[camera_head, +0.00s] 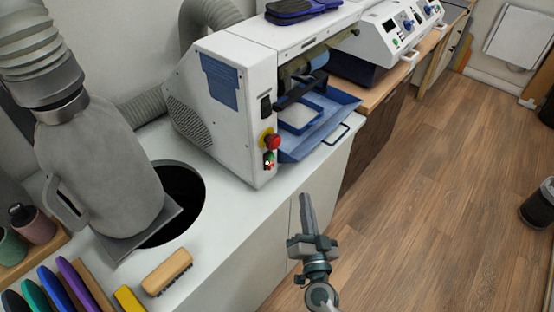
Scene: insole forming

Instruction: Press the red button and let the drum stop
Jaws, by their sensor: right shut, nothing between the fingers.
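The red button (272,142) stands out on a yellow surround on the front side of the white machine (232,60). A green button or switch (269,160) sits just below it. A drum-like dark roller (318,62) shows partly in the machine's opening, above the blue tray; whether it turns cannot be told. My right gripper (307,205) is shut and empty, pointing up the picture, below and right of the red button and apart from it. My left gripper is not in view.
A blue tray (340,103) juts from the machine towards the right. A grey vessel (110,170) stands by a dark round hole (186,190) at left. A wooden brush (167,272) lies on the white counter (232,215).

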